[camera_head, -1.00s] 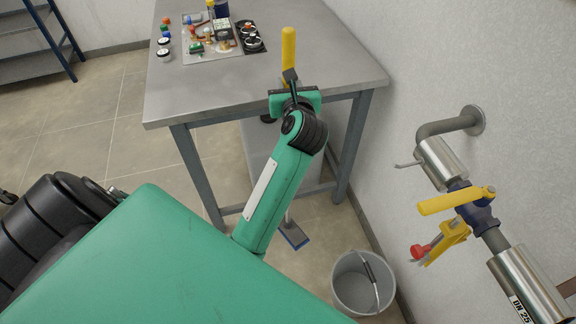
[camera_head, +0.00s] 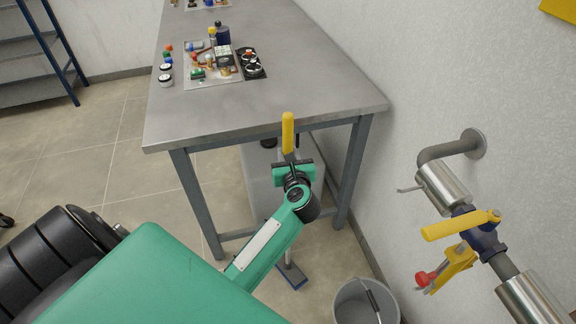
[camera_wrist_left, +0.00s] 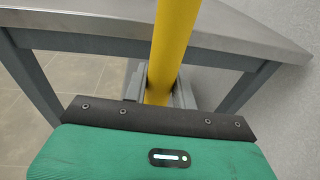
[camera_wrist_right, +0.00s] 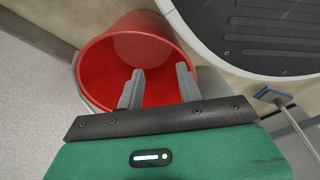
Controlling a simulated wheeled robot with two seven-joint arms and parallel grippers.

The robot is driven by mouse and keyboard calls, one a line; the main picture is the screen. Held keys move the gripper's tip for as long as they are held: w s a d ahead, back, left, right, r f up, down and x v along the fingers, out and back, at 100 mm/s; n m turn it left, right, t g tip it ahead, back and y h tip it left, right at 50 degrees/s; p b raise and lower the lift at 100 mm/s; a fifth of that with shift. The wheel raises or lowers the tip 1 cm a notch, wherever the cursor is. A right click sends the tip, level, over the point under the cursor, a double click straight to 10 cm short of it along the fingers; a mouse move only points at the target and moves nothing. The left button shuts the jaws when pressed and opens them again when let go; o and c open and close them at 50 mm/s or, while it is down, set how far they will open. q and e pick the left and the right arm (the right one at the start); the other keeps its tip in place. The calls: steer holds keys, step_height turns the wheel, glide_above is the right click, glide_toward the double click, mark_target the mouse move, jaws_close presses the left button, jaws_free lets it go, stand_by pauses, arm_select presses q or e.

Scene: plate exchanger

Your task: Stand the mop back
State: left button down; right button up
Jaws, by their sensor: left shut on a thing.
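The mop has a yellow handle (camera_head: 288,133) and a flat blue head (camera_head: 291,276). My left gripper (camera_head: 292,168) is shut around the handle, in front of the table. The handle (camera_wrist_left: 172,50) stands between the jaws in the left wrist view. The mop is near upright, its head low by the floor; I cannot tell whether it touches. The middle of the pole is hidden behind my left arm. A blue flat head with a pole (camera_wrist_right: 270,93), likely the mop's, shows in the right wrist view. My right gripper (camera_wrist_right: 160,85) is open and empty, above a red bucket (camera_wrist_right: 120,55).
A steel table (camera_head: 270,100) with small parts on it stands ahead. A grey bucket (camera_head: 350,305) stands on the floor at the right. A pipe with a yellow-handled valve (camera_head: 460,225) juts from the right wall. Open floor lies at the left.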

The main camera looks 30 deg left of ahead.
arm_select(q)
step_height(320, 180, down, 3)
steer(key=shift+f, duration=0.5)
steer(key=shift+f+b, duration=0.15)
steer(key=shift+b, duration=0.15)
arm_select(e)
steer(key=shift+w+a+r, duration=0.15)
steer(key=shift+w+r, duration=0.15)
steer(key=shift+r, duration=0.15)
arm_select(q)
steer(key=c, duration=1.1)
jaws_free()
steer(key=shift+c, duration=0.2)
arm_select(e)
steer(key=shift+w+a+r, duration=0.1)
steer(key=shift+r, duration=0.1)
